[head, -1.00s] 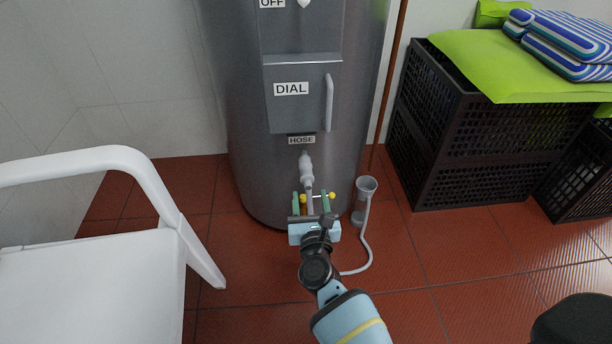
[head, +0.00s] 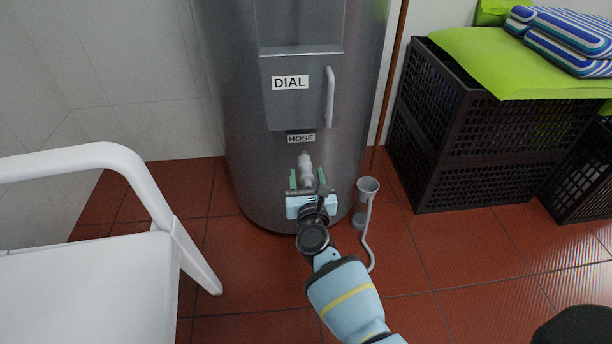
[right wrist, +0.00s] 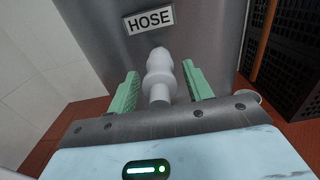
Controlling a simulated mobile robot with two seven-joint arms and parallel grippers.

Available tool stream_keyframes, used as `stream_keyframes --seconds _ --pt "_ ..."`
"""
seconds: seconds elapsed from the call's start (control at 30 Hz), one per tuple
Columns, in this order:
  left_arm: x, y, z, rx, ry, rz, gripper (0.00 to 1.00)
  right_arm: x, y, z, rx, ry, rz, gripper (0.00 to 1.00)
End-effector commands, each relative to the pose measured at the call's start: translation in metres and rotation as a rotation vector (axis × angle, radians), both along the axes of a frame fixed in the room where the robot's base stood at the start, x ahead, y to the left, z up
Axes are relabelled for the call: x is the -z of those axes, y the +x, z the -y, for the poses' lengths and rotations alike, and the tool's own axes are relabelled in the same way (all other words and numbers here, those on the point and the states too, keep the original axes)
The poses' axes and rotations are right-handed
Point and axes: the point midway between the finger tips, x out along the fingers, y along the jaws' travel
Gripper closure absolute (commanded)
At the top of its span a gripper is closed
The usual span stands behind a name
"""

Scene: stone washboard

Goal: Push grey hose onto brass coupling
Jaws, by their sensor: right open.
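A pale grey ribbed fitting (head: 305,166) sticks out of the tank under the HOSE label; in the right wrist view it (right wrist: 159,76) shows between my fingers. I cannot tell whether it is the hose's end or the coupling, and no brass shows. The thin grey hose (head: 366,240) curves down from a grey cup to the floor; its lower run is hidden behind my right arm. My right gripper (head: 307,176) is open, its green fingers on either side of the fitting with gaps in the right wrist view (right wrist: 159,82). My left gripper is out of view.
The grey tank (head: 240,120) stands straight ahead. The grey cup (head: 368,185) stands right of my gripper. A white chair (head: 90,270) is at the left, and black crates (head: 470,150) with a green cloth are at the right.

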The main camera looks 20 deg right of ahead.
Motion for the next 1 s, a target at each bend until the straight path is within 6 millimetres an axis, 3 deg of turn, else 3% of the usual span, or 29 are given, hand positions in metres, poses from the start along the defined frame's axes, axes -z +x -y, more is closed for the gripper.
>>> stream_keyframes --seconds 0.07,0.43,1.0 --pt "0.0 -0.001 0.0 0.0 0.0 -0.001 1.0 0.0 0.0 0.0 0.0 0.0 0.0 0.52" --pt "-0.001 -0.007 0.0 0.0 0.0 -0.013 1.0 0.0 0.0 0.0 0.0 0.0 0.001 0.99" --pt "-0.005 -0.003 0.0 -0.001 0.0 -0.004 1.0 -0.001 -0.014 -0.004 0.0 0.0 0.001 0.99"
